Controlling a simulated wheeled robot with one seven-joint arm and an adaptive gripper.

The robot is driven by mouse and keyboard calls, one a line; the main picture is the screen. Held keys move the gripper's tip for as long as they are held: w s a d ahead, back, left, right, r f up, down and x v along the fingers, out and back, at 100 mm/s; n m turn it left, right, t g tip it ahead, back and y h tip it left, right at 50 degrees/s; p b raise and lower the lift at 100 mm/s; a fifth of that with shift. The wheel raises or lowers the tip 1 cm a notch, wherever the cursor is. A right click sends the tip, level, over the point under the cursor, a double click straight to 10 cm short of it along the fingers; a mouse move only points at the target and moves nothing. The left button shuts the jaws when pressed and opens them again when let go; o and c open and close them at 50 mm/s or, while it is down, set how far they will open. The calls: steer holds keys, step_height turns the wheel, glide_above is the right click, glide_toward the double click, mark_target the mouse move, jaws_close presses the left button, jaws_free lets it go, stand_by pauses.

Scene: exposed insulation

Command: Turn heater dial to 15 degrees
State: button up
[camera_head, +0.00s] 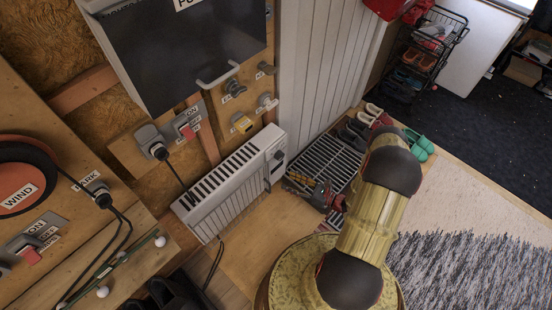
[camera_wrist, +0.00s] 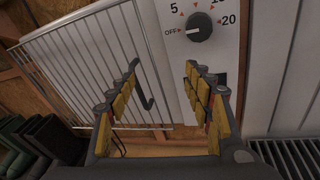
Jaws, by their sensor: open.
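The white heater (camera_head: 222,192) stands low by the wall in the head view. Its dark dial (camera_head: 279,155) is on the end panel facing my gripper. In the wrist view the round dark dial (camera_wrist: 199,27) shows near the top, with its pale mark pointing left toward OFF. In that view the dial appears above the right finger, clear of both fingers. In the head view my gripper (camera_head: 330,197) is right of the heater, partly hidden by my arm.
Wooden floor lies in front.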

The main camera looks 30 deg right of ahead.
mark_target(282, 158)
steer(key=w+d+r+m+t+h, duration=0.2)
steer(key=w+d+t+h, duration=0.1)
steer(key=w+d, duration=0.15)
steer(key=shift+g+y, duration=0.3)
steer(key=shift+y, duration=0.1)
steer(key=x, duration=0.2)
steer(key=b+x, duration=0.1)
steer(key=x, duration=0.1)
steer(key=b+x, duration=0.1)
steer(key=x, duration=0.2)
steer(key=shift+r, duration=0.3)
steer(key=c, duration=0.3)
steer(key=c, duration=0.8)
steer(key=shift+c, duration=0.3)
